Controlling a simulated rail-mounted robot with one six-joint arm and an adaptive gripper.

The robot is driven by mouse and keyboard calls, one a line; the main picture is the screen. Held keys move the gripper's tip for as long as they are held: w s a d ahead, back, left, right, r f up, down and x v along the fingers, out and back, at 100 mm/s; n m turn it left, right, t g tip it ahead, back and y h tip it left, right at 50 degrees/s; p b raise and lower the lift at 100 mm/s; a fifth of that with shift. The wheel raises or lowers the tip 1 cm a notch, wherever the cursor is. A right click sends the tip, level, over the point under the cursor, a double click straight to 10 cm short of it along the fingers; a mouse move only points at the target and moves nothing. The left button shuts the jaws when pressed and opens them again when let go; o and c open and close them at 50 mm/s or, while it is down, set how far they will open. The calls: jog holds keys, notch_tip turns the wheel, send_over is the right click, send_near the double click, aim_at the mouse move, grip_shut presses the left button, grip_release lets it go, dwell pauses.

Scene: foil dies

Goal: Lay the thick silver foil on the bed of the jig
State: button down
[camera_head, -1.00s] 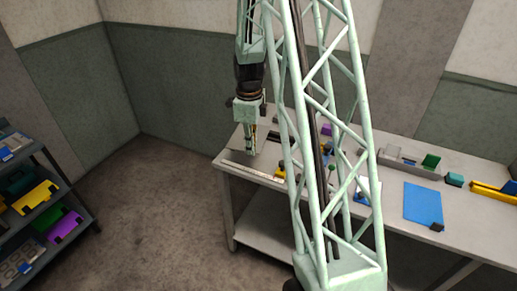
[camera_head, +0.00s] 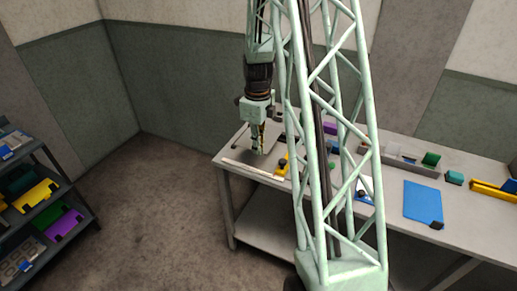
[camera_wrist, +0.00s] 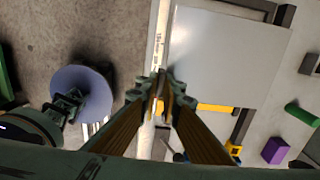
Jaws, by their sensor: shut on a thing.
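My gripper (camera_wrist: 160,100) is shut at the lower left corner of a flat, smooth silver sheet (camera_wrist: 225,60), which looks like the thick silver foil, in the wrist view. The sheet spreads to the right of the fingertips. Dark bars and a yellow bar (camera_wrist: 215,108) show around its edges, apparently parts of the jig. The sheet covers most of what lies beneath, so the bed cannot be made out, nor whether the sheet touches it. In the head view my gripper (camera_head: 257,148) points down over the left end of the table.
A pale ruler strip (camera_head: 252,170) lies along the table's front left edge. A yellow piece with a black knob (camera_head: 282,164) stands to the gripper's right. Purple (camera_wrist: 275,150) and green (camera_wrist: 301,114) pieces lie farther right. A blue panel (camera_head: 422,203) lies on the table's right part.

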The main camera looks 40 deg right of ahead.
jog(key=b, duration=0.5)
send_over(258, 170)
jog(key=shift+d+f, duration=0.1)
jog(key=shift+f, duration=3.8)
jog(key=shift+f+b, duration=0.6)
jog(key=shift+f, duration=0.05)
jog(key=c, duration=2.7)
grip_release()
jog(key=shift+c, duration=0.2)
jog(key=shift+r, duration=0.25)
jog(key=shift+r, duration=5.8)
